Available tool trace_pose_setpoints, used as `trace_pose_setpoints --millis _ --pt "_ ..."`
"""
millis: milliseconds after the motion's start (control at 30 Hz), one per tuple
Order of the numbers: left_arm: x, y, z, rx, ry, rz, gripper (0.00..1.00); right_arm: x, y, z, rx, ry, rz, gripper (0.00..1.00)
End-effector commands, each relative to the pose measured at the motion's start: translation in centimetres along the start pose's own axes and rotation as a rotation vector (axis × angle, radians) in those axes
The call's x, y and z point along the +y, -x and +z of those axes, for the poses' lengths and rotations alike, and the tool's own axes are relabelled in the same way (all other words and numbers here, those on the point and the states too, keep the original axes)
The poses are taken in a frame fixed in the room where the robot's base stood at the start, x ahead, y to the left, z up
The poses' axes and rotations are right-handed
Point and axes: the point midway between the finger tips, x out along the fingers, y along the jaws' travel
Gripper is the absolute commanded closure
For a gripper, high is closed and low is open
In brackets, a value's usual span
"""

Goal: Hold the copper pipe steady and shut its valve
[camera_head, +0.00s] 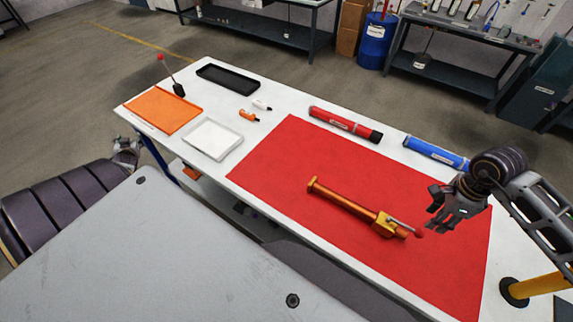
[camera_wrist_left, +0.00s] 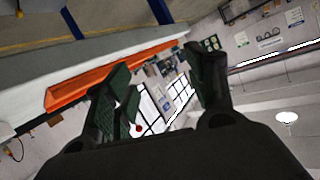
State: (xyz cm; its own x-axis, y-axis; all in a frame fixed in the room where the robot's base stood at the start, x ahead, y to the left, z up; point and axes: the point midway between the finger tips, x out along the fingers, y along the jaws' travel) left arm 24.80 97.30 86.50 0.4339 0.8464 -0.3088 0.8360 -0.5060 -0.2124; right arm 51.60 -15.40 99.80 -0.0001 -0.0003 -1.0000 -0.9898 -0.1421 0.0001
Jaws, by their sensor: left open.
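The copper pipe (camera_head: 345,202) lies on the red mat (camera_head: 290,150), running from upper left to lower right. Its yellow valve body (camera_head: 384,226) is near the right end. A thin grey lever (camera_head: 402,225) with a red knob (camera_head: 419,232) runs roughly along the pipe. My right gripper (camera_head: 433,209) is just right of and above the knob, apart from it, with its fingers seemingly spread and empty. My left gripper (camera_head: 127,150) is beside the table's left edge, far from the pipe. The left wrist view shows its fingers (camera_wrist_left: 156,78) open and empty.
The table (camera_head: 215,75) also bears an orange tray (camera_head: 163,110), a white tray (camera_head: 213,139), a black tray (camera_head: 228,79), small bottles (camera_head: 249,115), a red tube (camera_head: 340,122) and a blue tube (camera_head: 435,153). The mat left of the pipe is clear.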

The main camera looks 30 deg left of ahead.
Motion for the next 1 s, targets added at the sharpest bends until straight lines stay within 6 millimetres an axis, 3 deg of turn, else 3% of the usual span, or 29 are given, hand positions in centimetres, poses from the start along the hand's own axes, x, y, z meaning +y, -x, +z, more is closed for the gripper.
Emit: trace_pose_setpoints --millis 33,167,267,367,667,1000 --pt "-0.4 -0.2 -1.7 0.020 0.024 -0.007 0.44 0.0 0.0 0.0 0.000 0.000 0.000 0.64" --pt "-0.8 -0.6 -5.2 0.055 0.095 -0.018 0.44 0.0 0.0 0.0 0.000 0.000 0.000 0.64" --pt "0.1 -0.8 -7.6 0.069 0.169 -0.013 0.44 0.0 0.0 0.0 0.000 0.000 0.000 0.64" --pt "2.2 -1.0 -9.2 0.063 0.252 0.004 0.44 0.0 0.0 0.0 0.000 0.000 0.000 0.64" --pt "11.7 -0.8 -10.9 -0.036 0.479 0.085 0.44 0.0 0.0 0.0 0.000 0.000 0.000 0.64" --pt "23.7 1.5 -11.0 -0.207 0.680 0.174 0.44 0.0 0.0 0.0 0.000 0.000 0.000 0.64"
